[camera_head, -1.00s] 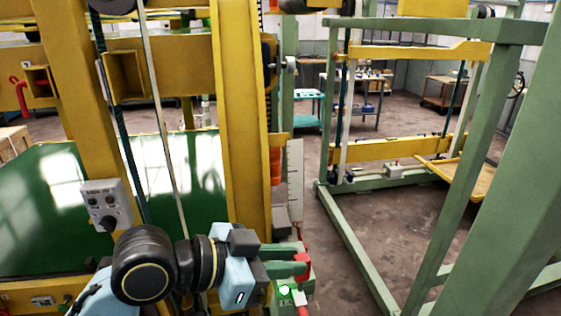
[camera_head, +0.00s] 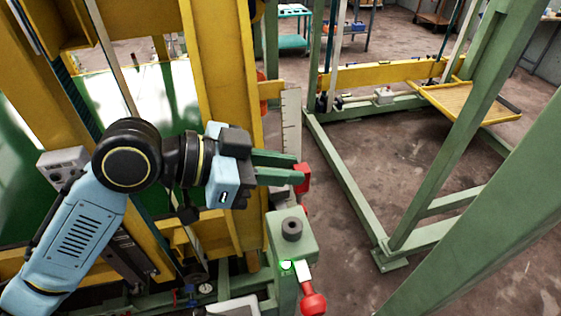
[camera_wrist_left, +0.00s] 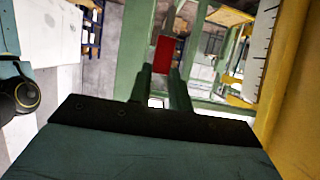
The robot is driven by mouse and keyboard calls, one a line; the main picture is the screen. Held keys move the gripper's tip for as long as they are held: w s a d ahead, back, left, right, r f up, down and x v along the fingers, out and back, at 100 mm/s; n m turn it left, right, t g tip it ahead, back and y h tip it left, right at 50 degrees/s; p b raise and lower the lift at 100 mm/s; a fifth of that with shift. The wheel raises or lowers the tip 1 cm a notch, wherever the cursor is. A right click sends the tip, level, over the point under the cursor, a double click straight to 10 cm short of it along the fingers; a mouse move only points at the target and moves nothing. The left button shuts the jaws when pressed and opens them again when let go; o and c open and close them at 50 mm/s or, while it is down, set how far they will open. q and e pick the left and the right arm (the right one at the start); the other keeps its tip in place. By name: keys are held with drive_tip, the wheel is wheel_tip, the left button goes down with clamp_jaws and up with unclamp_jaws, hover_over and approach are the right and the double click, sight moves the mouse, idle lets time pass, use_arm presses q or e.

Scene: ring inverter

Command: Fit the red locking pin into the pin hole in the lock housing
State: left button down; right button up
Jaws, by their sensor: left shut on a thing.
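The red locking pin (camera_head: 302,178) is held at the fingertips of my left gripper (camera_head: 292,168), which is shut on it. In the left wrist view, the pin shows as a red block (camera_wrist_left: 163,53) between the two fingertips (camera_wrist_left: 159,70). The rest of the pin is hidden or too small to tell. The lock housing (camera_head: 277,245) is a green box below the gripper, with a dark round collar (camera_head: 291,228) on its top that looks like the pin hole. The pin is apart from the housing and above it in the head view. My right gripper is not in view.
A red knob on a pale shaft (camera_head: 313,303) sticks out at the housing's lower front. A yellow post (camera_head: 220,90) and a ruler-like scale (camera_head: 291,120) stand close behind the gripper. A green frame (camera_head: 355,195) stands on the right, with open floor inside it.

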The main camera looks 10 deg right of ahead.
use_arm(q)
drive_tip(key=shift+w+a+f+b, duration=0.1)
drive_tip(key=shift+a+f+b, duration=0.1)
drive_tip(key=shift+f+b, duration=1.05)
drive_tip(key=shift+w+a+f+b, duration=0.15)
drive_tip(key=shift+f+b, duration=0.6)
drive_tip(key=shift+f, duration=0.95)
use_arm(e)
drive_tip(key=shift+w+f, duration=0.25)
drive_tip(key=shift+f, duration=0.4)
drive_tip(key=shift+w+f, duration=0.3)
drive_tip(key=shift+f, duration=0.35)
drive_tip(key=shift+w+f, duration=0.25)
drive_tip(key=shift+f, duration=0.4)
use_arm(q)
drive_tip(key=shift+p, duration=0.4)
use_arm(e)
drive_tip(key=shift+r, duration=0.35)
use_arm(q)
drive_tip(key=shift+f+b, duration=1.5)
drive_tip(key=shift+f, duration=0.55)
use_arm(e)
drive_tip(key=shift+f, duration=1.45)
use_arm(q)
drive_tip(key=c, duration=1.2)
unclamp_jaws()
drive_tip(key=shift+s, duration=0.1)
drive_tip(key=shift+a, duration=0.1)
